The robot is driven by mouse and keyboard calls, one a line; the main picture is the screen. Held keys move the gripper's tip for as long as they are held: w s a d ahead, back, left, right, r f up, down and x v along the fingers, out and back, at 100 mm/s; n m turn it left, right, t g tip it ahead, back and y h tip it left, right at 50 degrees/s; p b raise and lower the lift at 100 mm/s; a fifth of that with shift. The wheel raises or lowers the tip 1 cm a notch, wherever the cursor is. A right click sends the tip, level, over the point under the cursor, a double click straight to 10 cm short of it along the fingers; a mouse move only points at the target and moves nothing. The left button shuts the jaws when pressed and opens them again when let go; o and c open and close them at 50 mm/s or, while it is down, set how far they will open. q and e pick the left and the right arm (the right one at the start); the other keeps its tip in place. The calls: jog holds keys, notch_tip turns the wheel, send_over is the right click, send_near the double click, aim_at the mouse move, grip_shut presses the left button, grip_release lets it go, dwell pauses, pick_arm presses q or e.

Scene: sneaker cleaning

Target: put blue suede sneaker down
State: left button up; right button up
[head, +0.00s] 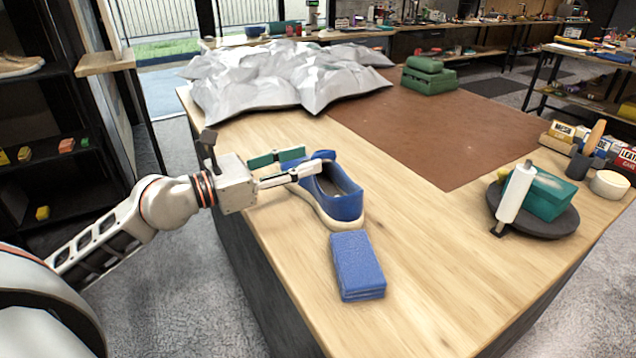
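The blue suede sneaker (346,207), with a pale sole, is on or just over the wooden worktable near its left edge. Its opening faces up, and its near end is toward the blue block. My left gripper (312,160) reaches in from the left at the sneaker's far left side. Its two fingers are apart, with their tips at the sneaker's upper edge, and they hide part of the shoe. I cannot tell whether they grip it or whether the sole fully rests on the wood. My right gripper is out of view.
A blue block (357,266) lies just in front of the sneaker. A crumpled silver sheet (270,75) covers the table's back left. A brown mat (440,130) is behind. A dark round tray (545,222) with a teal box (548,195) stands right. Bare wood lies between.

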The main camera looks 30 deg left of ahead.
aim_at(321, 152)
pick_arm(q)
jog(key=x, duration=0.4)
jog(key=shift+w+a, duration=0.15)
jog(key=shift+a, duration=0.15)
jog(key=shift+w+d+f, duration=0.1)
jog(key=shift+w+d, duration=0.25)
jog(key=shift+w, duration=0.15)
grip_shut()
